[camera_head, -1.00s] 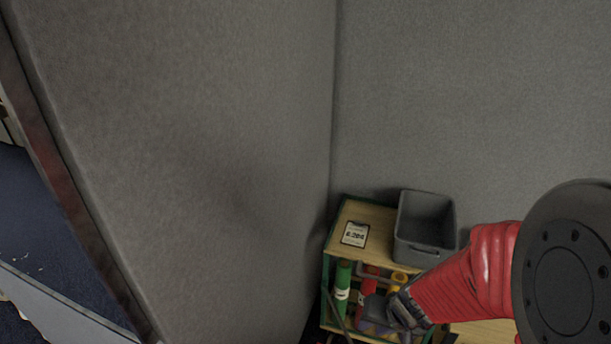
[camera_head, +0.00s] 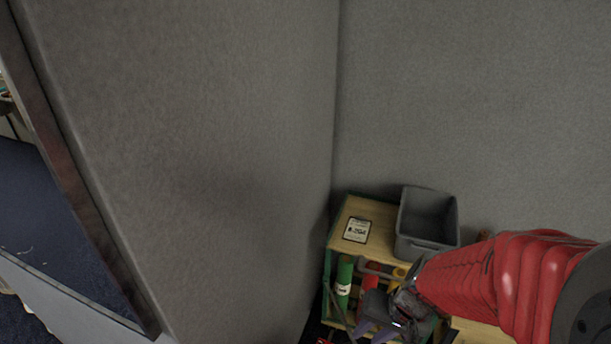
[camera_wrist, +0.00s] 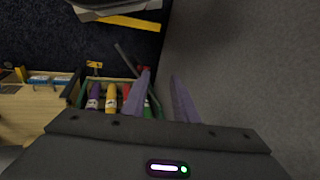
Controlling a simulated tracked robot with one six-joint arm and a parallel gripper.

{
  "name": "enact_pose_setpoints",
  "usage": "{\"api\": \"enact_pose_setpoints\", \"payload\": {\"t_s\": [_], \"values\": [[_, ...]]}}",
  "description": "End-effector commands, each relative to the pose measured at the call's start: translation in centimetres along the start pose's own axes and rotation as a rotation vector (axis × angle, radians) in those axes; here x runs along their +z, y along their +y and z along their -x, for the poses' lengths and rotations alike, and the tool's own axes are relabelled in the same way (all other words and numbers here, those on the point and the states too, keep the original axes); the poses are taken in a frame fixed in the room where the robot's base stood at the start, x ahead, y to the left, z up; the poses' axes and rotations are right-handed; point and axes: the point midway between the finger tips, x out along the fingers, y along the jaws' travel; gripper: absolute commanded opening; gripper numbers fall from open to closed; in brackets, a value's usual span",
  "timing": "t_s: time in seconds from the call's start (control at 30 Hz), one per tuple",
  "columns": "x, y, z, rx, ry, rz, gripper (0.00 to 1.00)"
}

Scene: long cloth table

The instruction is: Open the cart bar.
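The cart (camera_head: 388,212) has a wooden top and a green frame, and stands low in the corner. A thin grey bar (camera_head: 337,308) runs diagonally outward from the cart's left front side. In the wrist view the bar (camera_wrist: 128,60) sticks out past the cart's end at an angle. My gripper (camera_head: 365,330) is in front of the cart, right of the bar. In the wrist view my gripper (camera_wrist: 161,85) has its two purple fingers apart, with nothing seen held between them. Contact between the left finger and the bar cannot be told.
Green (camera_head: 344,275), red (camera_head: 369,277) and yellow cylinders stand in the cart, partly hidden by my arm. A grey bin (camera_head: 428,220) and a label card (camera_head: 357,229) are on top. Grey partition walls (camera_head: 200,150) close in the left and back. Dark floor lies beyond the cart.

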Motion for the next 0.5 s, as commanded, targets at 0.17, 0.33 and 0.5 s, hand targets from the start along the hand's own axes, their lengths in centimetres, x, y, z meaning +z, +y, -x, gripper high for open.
{"api": "enact_pose_setpoints", "payload": {"t_s": [0.17,0.33,0.5], "values": [[0.8,-0.7,3.3,0.028,-0.001,0.053,0.26],[1.6,-0.9,6.5,0.072,0.014,0.105,0.26],[2.3,-0.9,9.8,0.121,0.051,0.154,0.26]]}}
